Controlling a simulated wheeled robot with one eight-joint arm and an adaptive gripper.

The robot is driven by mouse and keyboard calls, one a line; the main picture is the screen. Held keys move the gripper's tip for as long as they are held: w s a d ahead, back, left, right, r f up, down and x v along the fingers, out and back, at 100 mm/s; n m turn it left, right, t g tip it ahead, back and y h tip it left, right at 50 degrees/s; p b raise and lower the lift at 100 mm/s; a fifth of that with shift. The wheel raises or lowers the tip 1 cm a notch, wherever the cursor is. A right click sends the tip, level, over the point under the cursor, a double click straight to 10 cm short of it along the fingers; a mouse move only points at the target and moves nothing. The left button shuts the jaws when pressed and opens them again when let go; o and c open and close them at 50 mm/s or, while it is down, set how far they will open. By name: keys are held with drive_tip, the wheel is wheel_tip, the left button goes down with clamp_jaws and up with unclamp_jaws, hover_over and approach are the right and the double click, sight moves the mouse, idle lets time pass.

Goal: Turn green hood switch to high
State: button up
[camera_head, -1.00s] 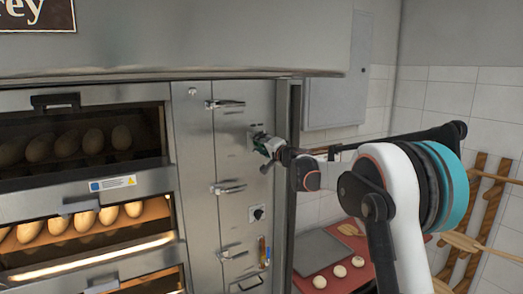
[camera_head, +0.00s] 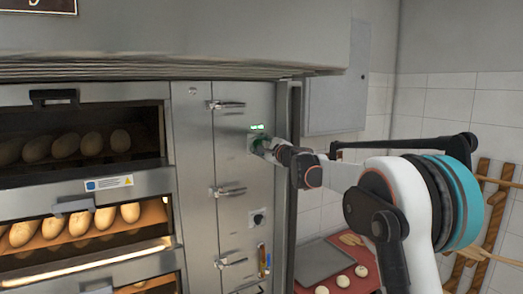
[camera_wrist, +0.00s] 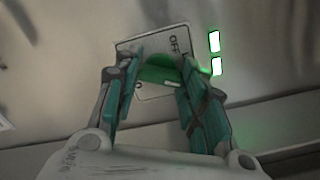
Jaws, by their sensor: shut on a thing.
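The green hood switch (camera_wrist: 158,69) is a round green knob on a pale plate (camera_wrist: 181,32) marked "OFF" in the wrist view. My gripper (camera_wrist: 161,80) has its teal fingers on either side of the knob, shut on it. Two green lights (camera_wrist: 215,54) beside the plate are lit. In the head view, my gripper (camera_head: 262,147) reaches the steel panel from the right and mostly hides the switch. The lit green lights (camera_head: 257,127) show just above it. The knob's exact setting cannot be read.
A second dark knob (camera_head: 258,217) sits lower on the same panel. Door handles (camera_head: 227,105) stick out to the left of the switch. Oven decks with loaves (camera_head: 77,225) are at the left. A red tray (camera_head: 343,284) with dough pieces is below my arm.

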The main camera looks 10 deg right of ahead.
drive_tip(key=shift+f+m+b, duration=0.1)
drive_tip(key=shift+m+b, duration=0.3)
drive_tip(key=shift+m, duration=1.1)
drive_tip(key=o, duration=1.1)
drive_tip(key=shift+c, duration=0.2)
drive_tip(key=shift+s, duration=0.1)
drive_tip(key=v, duration=1.1)
drive_tip(key=shift+s, duration=0.35)
drive_tip(key=shift+d, duration=0.15)
